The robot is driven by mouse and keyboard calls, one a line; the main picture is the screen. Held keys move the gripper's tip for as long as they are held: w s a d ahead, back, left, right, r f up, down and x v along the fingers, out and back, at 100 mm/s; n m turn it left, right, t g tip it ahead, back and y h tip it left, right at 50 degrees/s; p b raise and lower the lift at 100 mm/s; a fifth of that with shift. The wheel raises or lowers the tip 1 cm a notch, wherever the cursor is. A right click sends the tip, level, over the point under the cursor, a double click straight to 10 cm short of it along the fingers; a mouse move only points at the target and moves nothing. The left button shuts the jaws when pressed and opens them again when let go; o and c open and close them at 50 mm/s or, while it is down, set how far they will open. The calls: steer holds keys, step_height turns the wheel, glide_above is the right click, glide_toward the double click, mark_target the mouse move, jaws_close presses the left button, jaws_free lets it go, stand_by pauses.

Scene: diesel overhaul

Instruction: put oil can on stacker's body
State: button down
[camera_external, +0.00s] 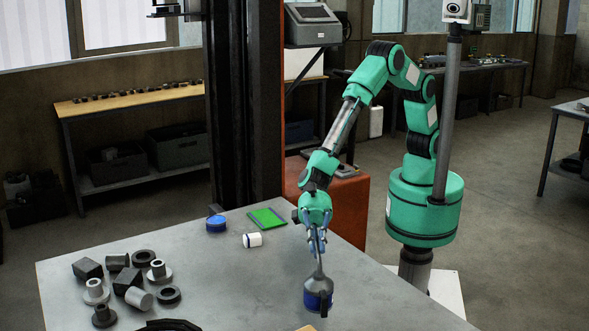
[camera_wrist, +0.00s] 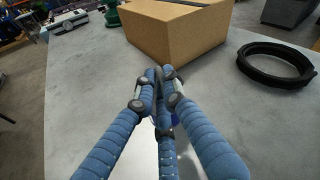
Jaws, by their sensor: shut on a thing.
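The oil can (camera_external: 318,292) has a blue and dark body and a grey cone top. It hangs upright below my gripper (camera_external: 317,240), which is shut on its thin spout. I cannot tell whether its base touches the grey table or is a little above it. In the wrist view my blue fingers (camera_wrist: 160,92) close together around the spout and hide most of the can. The stacker's orange body (camera_external: 345,205) stands behind the table, partly hidden by my arm, with a dark item lying on its top.
The grey table (camera_external: 230,285) holds several dark metal parts (camera_external: 128,276), a blue tin (camera_external: 216,223), a white cylinder (camera_external: 252,240) and a green tray (camera_external: 267,218). The dark mast (camera_external: 228,110) rises behind. In the wrist view, a cardboard box (camera_wrist: 165,32) and black ring (camera_wrist: 274,64) stand ahead.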

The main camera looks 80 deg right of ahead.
steer(key=shift+s+a+f, duration=0.45)
steer(key=shift+s, duration=0.15)
steer(key=w+a, duration=0.3)
steer(key=a, duration=0.4)
steer(key=w+a+f+b, duration=0.1)
steer(key=w+a, duration=0.2)
steer(key=a, duration=0.5)
steer(key=shift+f, duration=0.2)
step_height(320, 180, down, 4)
steer(key=shift+r+b, duration=0.2)
steer(key=shift+b, duration=0.4)
